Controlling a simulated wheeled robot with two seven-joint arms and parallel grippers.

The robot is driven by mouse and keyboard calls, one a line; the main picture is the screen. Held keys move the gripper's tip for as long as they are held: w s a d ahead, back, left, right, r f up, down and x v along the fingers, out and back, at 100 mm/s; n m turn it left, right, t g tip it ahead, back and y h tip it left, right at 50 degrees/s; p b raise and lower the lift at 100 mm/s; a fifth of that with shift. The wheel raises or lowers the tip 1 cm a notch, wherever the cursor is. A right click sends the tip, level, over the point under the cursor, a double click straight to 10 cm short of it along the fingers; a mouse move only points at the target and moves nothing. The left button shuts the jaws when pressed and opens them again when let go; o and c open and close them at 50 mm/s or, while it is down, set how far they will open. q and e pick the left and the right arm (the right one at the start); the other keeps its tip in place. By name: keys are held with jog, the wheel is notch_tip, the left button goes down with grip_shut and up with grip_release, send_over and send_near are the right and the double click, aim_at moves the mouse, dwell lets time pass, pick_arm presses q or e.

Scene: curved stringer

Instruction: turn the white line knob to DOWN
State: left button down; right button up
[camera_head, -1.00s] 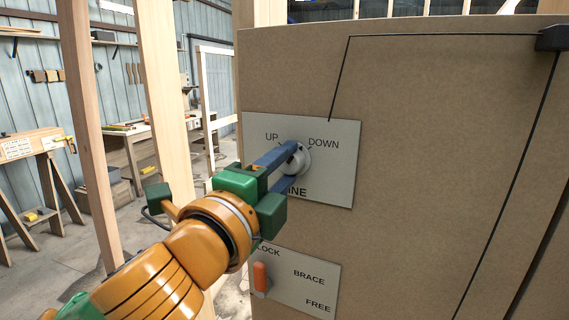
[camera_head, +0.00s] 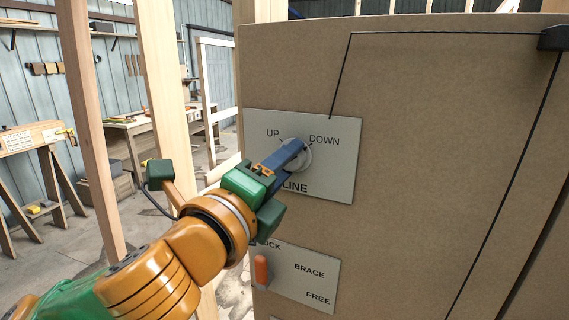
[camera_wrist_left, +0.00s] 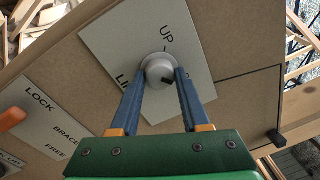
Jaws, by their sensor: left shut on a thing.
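The white line knob (camera_head: 305,157) sits on a grey plate (camera_head: 335,180) marked UP, DOWN and LINE, fixed to a brown board. My left gripper (camera_head: 294,152) reaches it from the lower left, and its blue fingers partly hide the knob. In the left wrist view the knob (camera_wrist_left: 159,68) is round and pale with a dark mark on its lower side. The left gripper (camera_wrist_left: 160,80) has one finger on each side of it, shut on it. The knob's pointer direction against the labels is hard to tell. My right gripper is in neither view.
Below is a second plate (camera_head: 310,270) marked LOCK, BRACE and FREE, with an orange handle (camera_head: 261,270) close under my left wrist. A black line runs over the board (camera_head: 430,150) to a dark block (camera_head: 553,38). Wooden posts (camera_head: 85,120) stand at left.

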pick_arm(q)
jog(key=shift+c, duration=1.9)
grip_release()
jog(key=b+v, duration=0.2)
jog(key=v, duration=0.5)
jog(key=shift+b, duration=0.4)
jog(key=shift+f, duration=0.1)
